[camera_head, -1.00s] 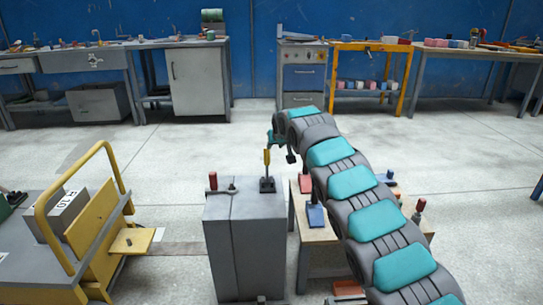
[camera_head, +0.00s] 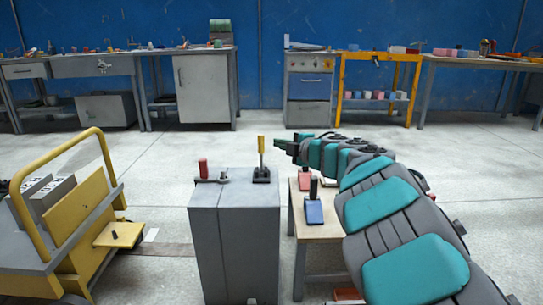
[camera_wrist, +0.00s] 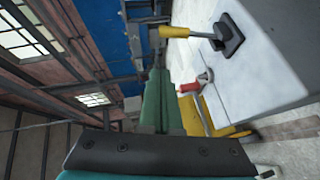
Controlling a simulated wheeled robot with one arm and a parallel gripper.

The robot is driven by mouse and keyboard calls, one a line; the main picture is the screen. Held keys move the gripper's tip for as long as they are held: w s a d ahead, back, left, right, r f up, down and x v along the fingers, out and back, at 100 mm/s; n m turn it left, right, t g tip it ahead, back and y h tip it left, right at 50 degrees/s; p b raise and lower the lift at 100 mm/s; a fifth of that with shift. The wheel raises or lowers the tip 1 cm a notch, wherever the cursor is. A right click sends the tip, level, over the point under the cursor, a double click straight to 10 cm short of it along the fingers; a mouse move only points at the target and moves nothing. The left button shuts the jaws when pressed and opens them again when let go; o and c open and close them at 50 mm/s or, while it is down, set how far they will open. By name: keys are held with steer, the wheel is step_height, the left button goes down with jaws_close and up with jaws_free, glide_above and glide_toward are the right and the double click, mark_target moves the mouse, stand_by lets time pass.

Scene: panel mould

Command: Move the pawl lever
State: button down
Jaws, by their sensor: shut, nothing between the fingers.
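A yellow-handled lever (camera_head: 261,150) stands upright on a black base on top of the grey cabinet; in the wrist view its yellow handle (camera_wrist: 188,32) lies up and right of my fingers. A red-handled lever (camera_head: 203,168) with a grey metal fitting is at the cabinet's left; it also shows in the wrist view (camera_wrist: 190,87). No label shows which one is the pawl lever. My gripper (camera_head: 279,145) is shut and empty, with its green fingertips just right of the yellow handle and a small gap seen between them. The fingers fill the middle of the wrist view (camera_wrist: 160,85).
The grey cabinet (camera_head: 236,235) stands left of a low wooden table (camera_head: 325,230) bearing a blue-based lever (camera_head: 314,208) and a red block (camera_head: 304,180). A yellow cart (camera_head: 75,225) is at the left. Benches line the back wall, with open floor before them.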

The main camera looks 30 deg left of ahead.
mark_target(263, 142)
steer(key=w+d+f+p+x, duration=0.1)
steer(key=f+p+x, duration=0.1)
steer(key=x, duration=1)
steer(key=shift+f+n+g, duration=0.3)
steer(key=shift+g, duration=0.1)
stand_by(0.3)
steer(key=shift+p, duration=0.3)
steer(key=w+p, duration=0.1)
steer(key=p, duration=0.2)
steer(key=w+a+p, duration=0.1)
steer(key=p, duration=0.3)
steer(key=shift+r, duration=0.4)
steer(key=shift+w+a+f+p, duration=0.2)
steer(key=shift+w+f+p, duration=0.15)
steer(key=shift+p, duration=0.65)
